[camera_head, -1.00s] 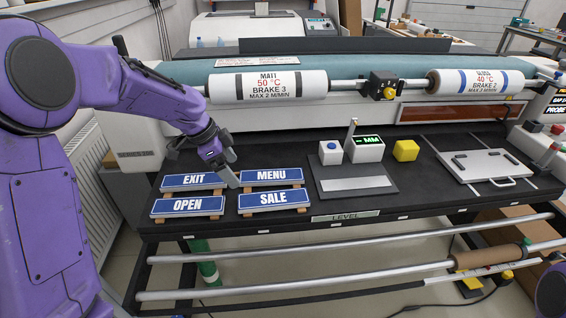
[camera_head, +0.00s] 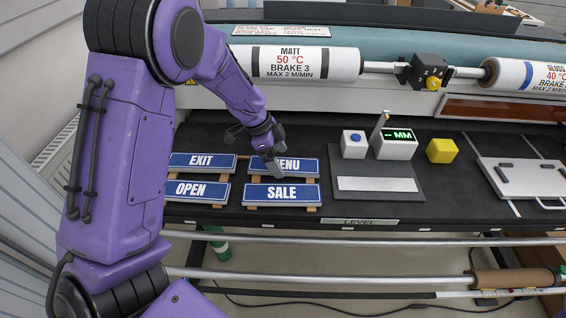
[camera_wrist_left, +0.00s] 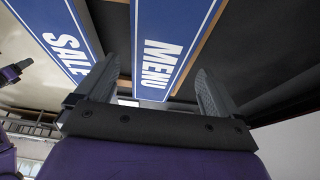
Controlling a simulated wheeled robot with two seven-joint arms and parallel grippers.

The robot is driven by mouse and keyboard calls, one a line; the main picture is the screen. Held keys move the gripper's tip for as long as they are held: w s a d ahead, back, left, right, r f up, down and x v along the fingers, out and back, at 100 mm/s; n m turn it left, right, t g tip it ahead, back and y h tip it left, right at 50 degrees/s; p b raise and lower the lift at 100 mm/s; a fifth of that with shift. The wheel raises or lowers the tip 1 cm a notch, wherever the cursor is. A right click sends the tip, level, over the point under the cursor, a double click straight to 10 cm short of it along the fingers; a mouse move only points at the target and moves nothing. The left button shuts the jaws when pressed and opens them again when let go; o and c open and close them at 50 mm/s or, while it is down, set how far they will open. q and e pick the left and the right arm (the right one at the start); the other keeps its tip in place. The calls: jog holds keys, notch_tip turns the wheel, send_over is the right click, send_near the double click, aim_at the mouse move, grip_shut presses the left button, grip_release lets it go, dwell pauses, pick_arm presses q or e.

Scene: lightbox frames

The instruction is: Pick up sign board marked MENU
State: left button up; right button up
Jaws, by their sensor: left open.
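The MENU sign board (camera_head: 301,165) is blue with white letters and a pale border. It lies flat on wooden strips at the back right of a group of similar boards. My left gripper (camera_head: 278,172) is over its left part and hides the start of the word. In the left wrist view the MENU board (camera_wrist_left: 163,25) shows between the open fingers of my left gripper (camera_wrist_left: 155,88). No board appears clamped; contact is unclear. The SALE board (camera_head: 300,194) is just in front, and it shows beside the left finger in the wrist view (camera_wrist_left: 62,35). My right gripper is out of view.
The EXIT board (camera_head: 190,161) and OPEN board (camera_head: 190,190) lie to the left. Right of the boards are a grey plate (camera_head: 376,184), a MM display box (camera_head: 397,147) and a yellow cube (camera_head: 441,151). Rollers (camera_head: 305,62) run behind the black table.

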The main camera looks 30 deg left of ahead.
pick_arm(q)
jog(key=shift+w+d+f, duration=0.1)
jog(key=shift+d+f, duration=0.15)
jog(key=shift+f, duration=0.3)
jog(key=shift+d+r, duration=0.1)
jog(key=shift+c, duration=0.9)
jog(key=c, duration=1)
